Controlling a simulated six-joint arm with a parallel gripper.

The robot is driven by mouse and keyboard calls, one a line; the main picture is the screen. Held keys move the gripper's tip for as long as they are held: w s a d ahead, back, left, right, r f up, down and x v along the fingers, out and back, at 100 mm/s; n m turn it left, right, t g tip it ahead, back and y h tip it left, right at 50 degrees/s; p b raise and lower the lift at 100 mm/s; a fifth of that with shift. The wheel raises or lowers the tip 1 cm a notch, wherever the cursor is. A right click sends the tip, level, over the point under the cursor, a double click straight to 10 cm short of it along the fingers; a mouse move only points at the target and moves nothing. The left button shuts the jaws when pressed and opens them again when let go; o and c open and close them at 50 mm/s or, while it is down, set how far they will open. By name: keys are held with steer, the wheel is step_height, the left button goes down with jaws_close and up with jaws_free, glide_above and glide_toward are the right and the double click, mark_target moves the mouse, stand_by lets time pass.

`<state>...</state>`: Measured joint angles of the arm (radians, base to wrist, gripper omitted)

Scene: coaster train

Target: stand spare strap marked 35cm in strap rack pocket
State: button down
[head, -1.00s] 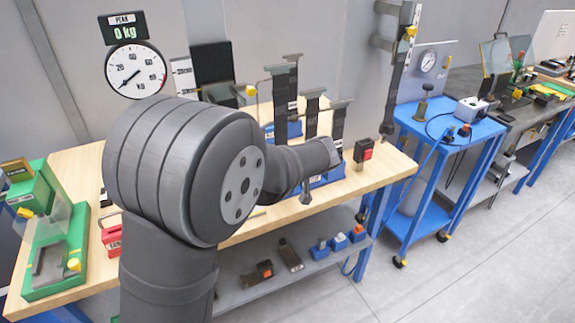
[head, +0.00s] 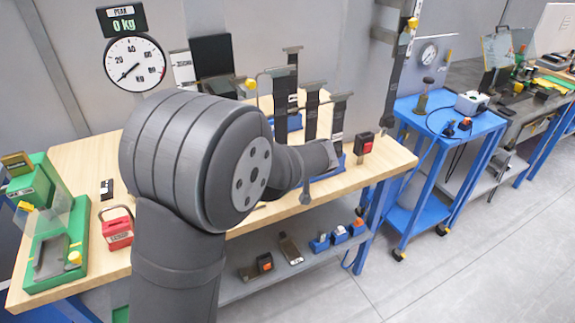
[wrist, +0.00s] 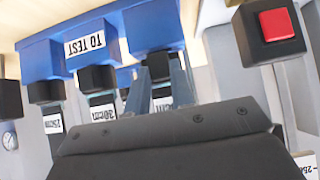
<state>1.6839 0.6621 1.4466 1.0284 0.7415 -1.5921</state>
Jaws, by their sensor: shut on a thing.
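My gripper (wrist: 161,75) shows in the wrist view as two slim grey-blue fingers, shut on a strap whose label is partly covered. Its marking cannot be read here. A dark riveted plate (wrist: 170,124) fills the wrist view's foreground. Blue rack blocks (wrist: 165,25) stand beyond the fingers, one with an inverted "TO TEST" label. Other dark straps (wrist: 101,80) with white length labels stand beside it. In the head view, upright straps with crossbar tops (head: 312,112) stand in blue bases on the wooden bench.
A black block with a red face (head: 363,143) stands right of the racks, close to my gripper. A red padlock-like item (head: 117,230) and a green fixture (head: 55,240) are at the left. A blue cart (head: 450,125) stands at the right.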

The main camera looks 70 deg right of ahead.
steer(key=c, duration=1.2)
jaws_free()
steer(key=shift+o, duration=0.2)
steer(key=v, duration=1.7)
steer(key=shift+s, duration=0.2)
steer(key=shift+a, duration=0.1)
steer(key=x, duration=1.7)
steer(key=shift+w, duration=0.2)
steer(key=shift+r, duration=0.1)
